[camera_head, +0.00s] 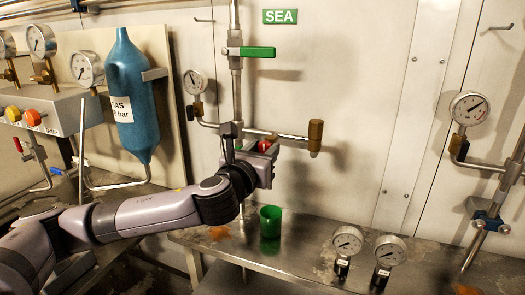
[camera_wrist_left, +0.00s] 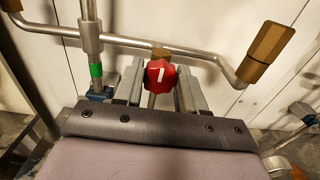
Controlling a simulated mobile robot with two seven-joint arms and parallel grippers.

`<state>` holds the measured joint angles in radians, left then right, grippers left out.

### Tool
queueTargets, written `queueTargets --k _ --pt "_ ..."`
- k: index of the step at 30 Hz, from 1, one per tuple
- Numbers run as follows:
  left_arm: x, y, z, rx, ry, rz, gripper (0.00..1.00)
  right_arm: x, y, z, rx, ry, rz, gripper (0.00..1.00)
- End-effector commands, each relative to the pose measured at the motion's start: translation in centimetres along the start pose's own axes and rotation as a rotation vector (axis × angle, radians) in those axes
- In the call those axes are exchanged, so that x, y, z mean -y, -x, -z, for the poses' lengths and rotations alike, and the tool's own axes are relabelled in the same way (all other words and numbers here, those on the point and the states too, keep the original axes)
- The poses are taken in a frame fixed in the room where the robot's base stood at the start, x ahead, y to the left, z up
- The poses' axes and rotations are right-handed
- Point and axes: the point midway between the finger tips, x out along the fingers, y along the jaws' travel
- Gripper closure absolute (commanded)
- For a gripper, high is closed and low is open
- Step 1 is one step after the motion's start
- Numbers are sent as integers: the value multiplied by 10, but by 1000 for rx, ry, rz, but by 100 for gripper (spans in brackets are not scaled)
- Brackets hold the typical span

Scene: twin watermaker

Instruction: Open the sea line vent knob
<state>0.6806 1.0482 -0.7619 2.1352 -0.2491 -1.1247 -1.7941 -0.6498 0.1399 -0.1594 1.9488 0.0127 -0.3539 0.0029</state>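The red vent knob (camera_wrist_left: 161,75) sits on the sea line's horizontal pipe, with its white mark close to upright in the left wrist view. In the head view the red knob (camera_head: 265,146) is partly covered by my left gripper (camera_head: 268,160), which is right at it. In the left wrist view my left gripper (camera_wrist_left: 161,84) has one finger on each side of the knob. The fingers are apart, and small gaps seem to show beside the knob; contact is hard to tell. My right gripper is not in view.
The green SEA sign (camera_head: 280,17) and a green-handled valve (camera_head: 257,52) are above. A brass fitting (camera_head: 315,137) ends the pipe at right. A green cup (camera_head: 270,221) and two gauges (camera_head: 347,241) stand on the metal bench (camera_head: 310,245) below. A blue bottle (camera_head: 133,95) hangs left.

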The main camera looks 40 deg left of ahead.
Motion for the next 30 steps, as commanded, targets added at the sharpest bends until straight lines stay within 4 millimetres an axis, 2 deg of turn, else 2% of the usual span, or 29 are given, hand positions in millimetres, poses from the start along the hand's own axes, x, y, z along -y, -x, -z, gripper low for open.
queueTargets --k 14,30 --pt "0 0 0 -1 73 0 90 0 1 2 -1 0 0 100" --pt "-2 0 1 -3 531 0 90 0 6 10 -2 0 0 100"
